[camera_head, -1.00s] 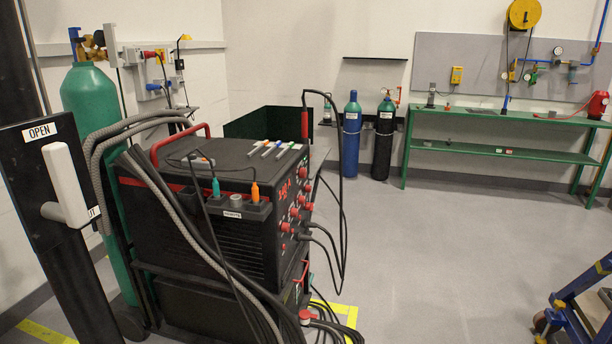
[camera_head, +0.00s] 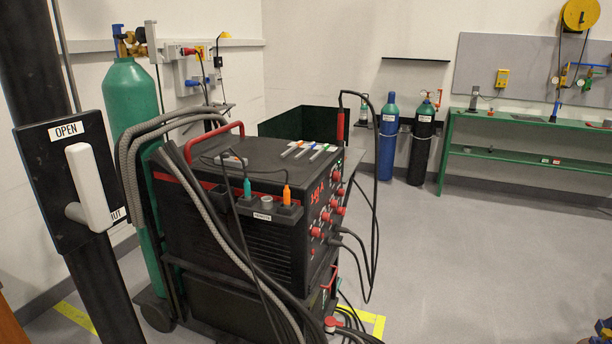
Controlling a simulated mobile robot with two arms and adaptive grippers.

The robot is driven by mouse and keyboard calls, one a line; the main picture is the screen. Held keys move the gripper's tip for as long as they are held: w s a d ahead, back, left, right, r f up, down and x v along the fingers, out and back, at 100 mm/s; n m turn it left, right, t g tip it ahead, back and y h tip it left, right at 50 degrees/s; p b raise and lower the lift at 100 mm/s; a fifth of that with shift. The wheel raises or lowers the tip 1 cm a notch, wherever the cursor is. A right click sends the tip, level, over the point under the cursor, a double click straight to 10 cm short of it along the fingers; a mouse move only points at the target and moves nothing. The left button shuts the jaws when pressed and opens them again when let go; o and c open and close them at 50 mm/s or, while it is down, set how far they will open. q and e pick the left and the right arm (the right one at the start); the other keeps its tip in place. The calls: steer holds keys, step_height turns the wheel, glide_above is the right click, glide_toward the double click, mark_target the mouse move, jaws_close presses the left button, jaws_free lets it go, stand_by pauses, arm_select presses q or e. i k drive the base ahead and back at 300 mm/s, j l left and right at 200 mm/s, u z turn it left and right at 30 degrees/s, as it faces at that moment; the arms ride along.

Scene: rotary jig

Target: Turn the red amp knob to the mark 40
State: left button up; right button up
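The black welding machine (camera_head: 235,235) stands on a cart left of centre. Its front panel faces right and shows at a steep angle. Several red knobs (camera_head: 325,216) sit on that panel. I cannot tell which one is the amp knob, and no scale or mark 40 can be read from here. Neither of my grippers shows in the view.
A black post with a white lever (camera_head: 92,188) and an OPEN label stands close at the left. A green cylinder (camera_head: 133,100) is behind the machine. Cables hang over its side and front. Blue (camera_head: 387,145) and black cylinders stand at the wall.

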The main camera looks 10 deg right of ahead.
mark_target(335, 177)
steer(key=i+l+u, duration=0.15)
steer(key=l, duration=0.2)
steer(key=i+l+u, duration=0.1)
steer(key=i+l, duration=0.15)
steer(key=i+l+u, duration=0.15)
steer(key=l, duration=0.3)
steer(key=i+l+u, duration=0.15)
steer(key=l, duration=0.25)
steer(key=i+l+u, duration=0.15)
steer(key=l, duration=0.3)
